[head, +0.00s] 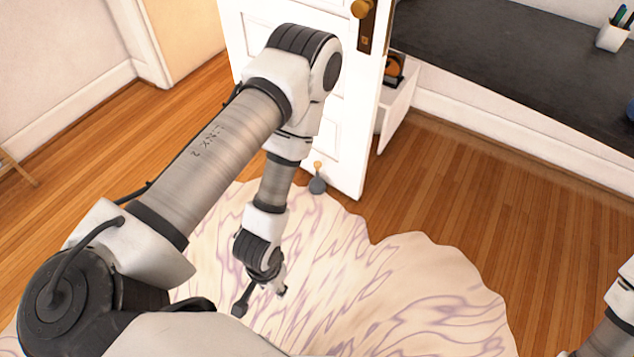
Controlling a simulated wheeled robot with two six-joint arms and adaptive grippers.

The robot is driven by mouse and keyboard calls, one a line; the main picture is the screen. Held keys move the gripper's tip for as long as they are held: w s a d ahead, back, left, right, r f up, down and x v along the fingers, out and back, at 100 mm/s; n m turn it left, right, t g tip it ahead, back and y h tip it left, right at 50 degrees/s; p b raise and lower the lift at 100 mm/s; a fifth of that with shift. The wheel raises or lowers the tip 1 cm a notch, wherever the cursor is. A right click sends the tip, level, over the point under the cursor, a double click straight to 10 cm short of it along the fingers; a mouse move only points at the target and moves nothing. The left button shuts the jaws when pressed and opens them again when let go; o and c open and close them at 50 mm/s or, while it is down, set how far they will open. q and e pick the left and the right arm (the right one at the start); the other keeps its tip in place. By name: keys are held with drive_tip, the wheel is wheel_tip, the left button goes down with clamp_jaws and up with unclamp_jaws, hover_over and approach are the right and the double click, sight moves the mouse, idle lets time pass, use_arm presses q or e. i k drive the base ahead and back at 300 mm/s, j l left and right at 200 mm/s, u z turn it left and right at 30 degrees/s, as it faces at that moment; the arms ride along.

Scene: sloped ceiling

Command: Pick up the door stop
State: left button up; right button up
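The door stop (317,184) is a small grey piece with an orange-yellow knob on top. It stands upright on the floor at the foot of the white door (345,150), by the edge of the rug. My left gripper (262,301) points down above the pale rug, nearer to me than the door stop and a little to its left. Its fingers are spread, with nothing seen between them. Only part of my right arm shows at the lower right edge, and its gripper is outside the picture.
A pale rug (430,290) with purple lines covers the floor in front. Wooden floor (480,190) lies clear on the right. A dark-topped desk (480,60) with a pen cup (612,38) stands behind the door. A white drawer unit (396,112) is beside the door.

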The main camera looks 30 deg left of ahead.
sight(317, 185)
drive_tip(key=i+j+u, duration=0.35)
drive_tip(key=i, duration=0.4)
drive_tip(key=i+u, duration=0.3)
drive_tip(key=i, duration=0.5)
